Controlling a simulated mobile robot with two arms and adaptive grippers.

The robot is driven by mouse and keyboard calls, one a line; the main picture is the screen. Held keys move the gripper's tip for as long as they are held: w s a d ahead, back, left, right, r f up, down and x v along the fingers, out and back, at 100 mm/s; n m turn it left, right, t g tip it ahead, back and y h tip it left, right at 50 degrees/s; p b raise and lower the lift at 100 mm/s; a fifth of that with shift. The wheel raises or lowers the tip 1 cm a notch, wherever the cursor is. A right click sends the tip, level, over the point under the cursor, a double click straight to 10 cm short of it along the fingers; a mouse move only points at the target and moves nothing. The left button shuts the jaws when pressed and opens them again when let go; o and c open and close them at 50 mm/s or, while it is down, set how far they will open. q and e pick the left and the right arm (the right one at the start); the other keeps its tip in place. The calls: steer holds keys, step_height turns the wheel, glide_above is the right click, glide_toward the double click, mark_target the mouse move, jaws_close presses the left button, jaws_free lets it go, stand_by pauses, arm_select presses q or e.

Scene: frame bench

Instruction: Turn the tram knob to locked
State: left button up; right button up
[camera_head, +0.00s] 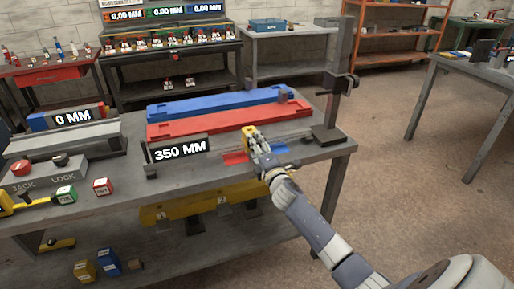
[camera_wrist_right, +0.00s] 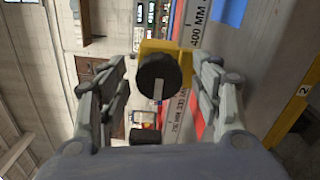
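In the right wrist view a round black knob (camera_wrist_right: 146,72) with a pale pointer line sits on a yellow block (camera_wrist_right: 181,61). The pale line runs up and down in that picture. My right gripper (camera_wrist_right: 160,92) has its fingers apart, one on each side of the knob; I see gaps and no clear contact. In the head view my right gripper (camera_head: 258,147) is at the yellow block (camera_head: 247,132) on the bench, and hides the knob there. I cannot read any locked marking on the block. My left gripper is not in view.
The block is by a marked rail (camera_wrist_right: 196,35). Behind it lie a red beam (camera_head: 215,122) and a blue beam (camera_head: 205,104). A dark post stand (camera_head: 327,132) is to the right. A 350 MM sign (camera_head: 180,150) and a jack lock box (camera_head: 40,175) are left.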

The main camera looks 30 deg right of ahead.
steer(key=v, duration=1.2)
steer(key=shift+f, duration=0.15)
stand_by(0.4)
